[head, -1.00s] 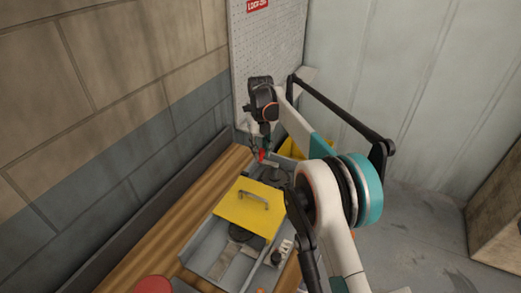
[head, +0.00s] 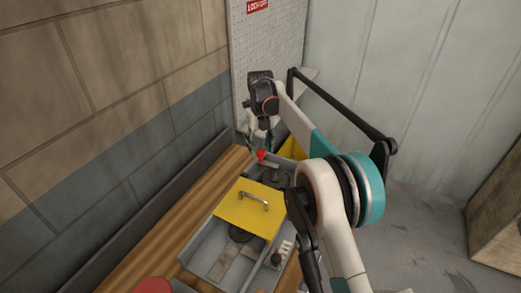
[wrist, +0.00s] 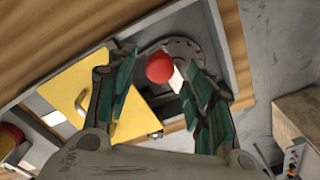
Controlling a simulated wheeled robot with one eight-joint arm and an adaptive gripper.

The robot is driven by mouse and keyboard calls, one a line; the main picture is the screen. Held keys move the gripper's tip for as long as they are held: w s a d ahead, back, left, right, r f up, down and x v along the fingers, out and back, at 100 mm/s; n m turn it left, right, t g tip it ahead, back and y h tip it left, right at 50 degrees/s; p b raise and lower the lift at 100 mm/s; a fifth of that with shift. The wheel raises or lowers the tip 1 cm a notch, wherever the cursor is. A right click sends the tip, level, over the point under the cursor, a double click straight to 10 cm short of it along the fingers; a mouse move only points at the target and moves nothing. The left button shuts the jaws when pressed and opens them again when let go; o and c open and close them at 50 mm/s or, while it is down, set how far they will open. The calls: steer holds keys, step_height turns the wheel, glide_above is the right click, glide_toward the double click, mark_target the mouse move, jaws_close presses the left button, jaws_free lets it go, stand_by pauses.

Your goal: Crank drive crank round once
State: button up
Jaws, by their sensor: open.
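The drive crank shows as a red ball knob (head: 261,155) near the far end of the grey tray-like housing, beside a dark round hub (head: 277,178). In the wrist view the red knob (wrist: 159,68) sits between my fingers, with a pale piece beside it and a grey round flange (wrist: 180,47) behind. My gripper (head: 259,146) is open just above the knob, its fingers apart on either side. In the wrist view my gripper (wrist: 160,84) shows clear gaps to the knob. The crank's arm is partly hidden by the knob and fingers.
A yellow cover with a handle (head: 243,213) lies over the middle of the grey housing (head: 199,251). A wooden bench top (head: 165,232) runs along the wall at left. A pegboard (head: 268,62) with a red sign stands behind. A red object (head: 153,285) shows at the bottom edge.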

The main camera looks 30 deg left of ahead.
step_height(320, 180, up, 10)
stand_by(0.4)
